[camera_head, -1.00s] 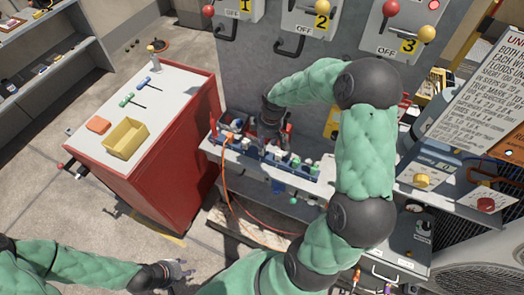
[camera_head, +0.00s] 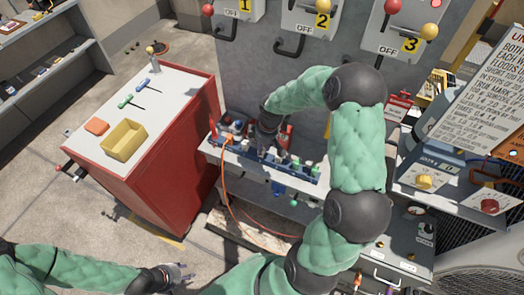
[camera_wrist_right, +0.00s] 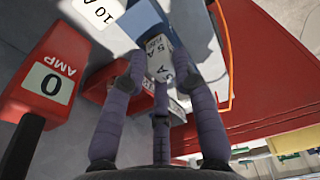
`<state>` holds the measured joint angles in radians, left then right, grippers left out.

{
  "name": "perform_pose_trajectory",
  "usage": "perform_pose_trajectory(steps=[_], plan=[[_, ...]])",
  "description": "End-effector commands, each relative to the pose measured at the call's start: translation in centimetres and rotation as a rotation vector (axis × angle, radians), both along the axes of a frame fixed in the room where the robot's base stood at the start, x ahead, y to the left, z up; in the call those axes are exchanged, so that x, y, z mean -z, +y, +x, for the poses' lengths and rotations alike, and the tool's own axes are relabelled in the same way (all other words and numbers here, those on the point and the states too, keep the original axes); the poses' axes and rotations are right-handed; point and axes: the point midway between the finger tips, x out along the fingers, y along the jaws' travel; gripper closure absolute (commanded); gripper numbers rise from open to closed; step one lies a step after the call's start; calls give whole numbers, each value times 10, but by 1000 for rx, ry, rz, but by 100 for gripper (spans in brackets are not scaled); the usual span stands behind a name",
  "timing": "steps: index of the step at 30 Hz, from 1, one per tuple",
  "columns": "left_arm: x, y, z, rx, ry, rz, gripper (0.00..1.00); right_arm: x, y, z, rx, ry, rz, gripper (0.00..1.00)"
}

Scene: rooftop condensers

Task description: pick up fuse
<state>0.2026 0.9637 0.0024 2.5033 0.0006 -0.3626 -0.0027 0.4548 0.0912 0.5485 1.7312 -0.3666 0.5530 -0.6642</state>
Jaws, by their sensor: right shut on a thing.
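My right gripper (camera_head: 266,140) is over the narrow shelf (camera_head: 316,193) below the wall switches, at the row of small fuse-like parts. In the right wrist view, my right gripper (camera_wrist_right: 162,82) is shut on a fuse (camera_wrist_right: 160,48) with a white label that seems to read 5 A; the fingers hide part of it. A red block (camera_wrist_right: 22,92) with a white label reading AMP and 0 stands left of the fingers. A white label reading 10 A (camera_wrist_right: 98,10) shows at the top. My left gripper (camera_head: 184,273) is low at the lower left, away from the shelf; its finger opening is unclear.
A red cabinet (camera_head: 185,165) stands left of the shelf, with a yellow bin (camera_head: 124,140), an orange block and T-handled tools on top. An orange cable (camera_head: 226,190) hangs from the shelf. Instrument boxes and a sign (camera_head: 480,95) stand at right.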

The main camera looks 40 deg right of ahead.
Motion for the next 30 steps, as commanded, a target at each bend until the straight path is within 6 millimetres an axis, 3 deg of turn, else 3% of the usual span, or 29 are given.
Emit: perform_pose_trajectory(steps=[8, 14, 24, 30], plan=[[-3, 0, 0, 0, 0, 0, 60, -7, 0, 0, 0, 0, 1, 97], [-12, 0, 0, 0, 0, 0, 60, -33, 0, 0, -1, -1, 0, 97], [-29, 0, 0, 0, 0, 0, 60, -97, 40, -35, -3, -2, 0, 96], [-35, 0, 0, 0, 0, 0, 60, -114, 74, -66, -4, -1, 0, 100]])
